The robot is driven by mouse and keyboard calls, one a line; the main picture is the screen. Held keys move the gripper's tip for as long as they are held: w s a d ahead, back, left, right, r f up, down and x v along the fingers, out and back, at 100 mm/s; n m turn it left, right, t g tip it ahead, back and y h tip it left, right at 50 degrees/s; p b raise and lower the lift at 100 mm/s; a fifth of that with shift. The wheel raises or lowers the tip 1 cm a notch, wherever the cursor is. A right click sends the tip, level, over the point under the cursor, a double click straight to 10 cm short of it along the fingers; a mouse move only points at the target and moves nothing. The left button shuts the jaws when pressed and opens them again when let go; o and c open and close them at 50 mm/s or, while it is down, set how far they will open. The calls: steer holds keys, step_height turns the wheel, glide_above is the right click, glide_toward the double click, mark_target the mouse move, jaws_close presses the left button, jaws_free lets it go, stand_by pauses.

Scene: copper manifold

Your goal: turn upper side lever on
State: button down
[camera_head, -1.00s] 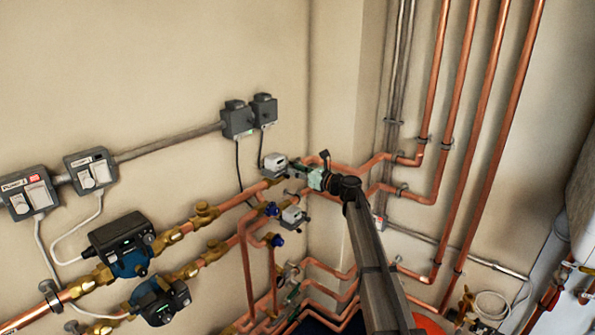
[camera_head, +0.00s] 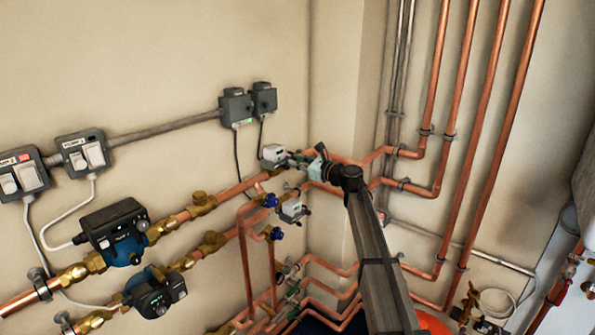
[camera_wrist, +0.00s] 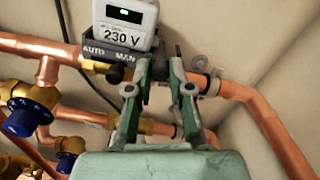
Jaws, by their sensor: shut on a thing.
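The upper valve actuator is a grey-white box (camera_wrist: 124,24) marked "230 V", with "AUTO" and "MAN" on its dark lower edge. It also shows in the head view (camera_head: 274,154), on the upper copper pipe near the corner. The upper side lever (camera_wrist: 160,72) is a dark piece at the actuator's right side, mostly hidden by the fingers. My gripper (camera_wrist: 160,78) has its green fingers closed in around it, just right of "MAN". In the head view my gripper (camera_head: 314,166) reaches the actuator's right side from the right. The lever's exact angle is hard to tell.
A second, lower actuator (camera_head: 291,210) sits close below. Blue valve knobs (camera_head: 270,201) are nearby, also in the wrist view (camera_wrist: 25,118). Copper pipes (camera_head: 330,182) run close around my gripper. Pumps (camera_head: 115,235) are at the left.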

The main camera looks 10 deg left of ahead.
steer(key=shift+n+b, duration=6.1)
steer(key=shift+b, duration=1.45)
steer(key=c, duration=1.3)
jaws_free()
steer(key=shift+s, duration=0.1)
